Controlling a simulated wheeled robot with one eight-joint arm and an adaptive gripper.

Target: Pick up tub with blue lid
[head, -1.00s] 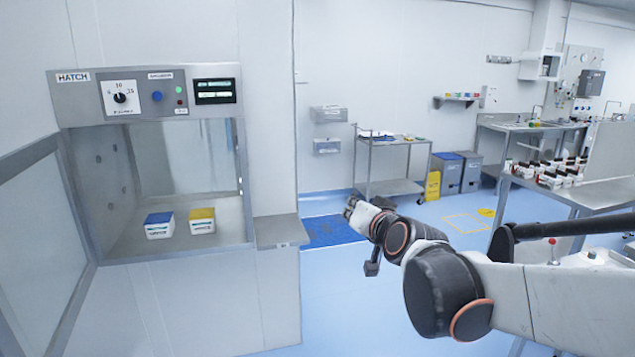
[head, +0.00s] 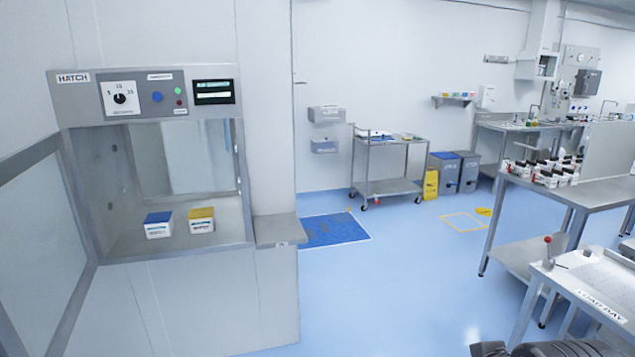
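The tub with the blue lid (head: 158,225) is a small white box with a label. It stands upright on the floor of the open hatch (head: 118,248) at the left. A similar white tub with a yellow lid (head: 201,220) stands close to its right. My gripper is not visible in the head view. Only dark parts at the bottom right edge show, and I cannot tell whether they belong to my arm.
A metal shelf (head: 280,230) juts out at the hatch's right side. A trolley (head: 390,165) stands at the back. Benches with several small items (head: 545,170) and a load bay table (head: 590,285) line the right. The blue floor in the middle is clear.

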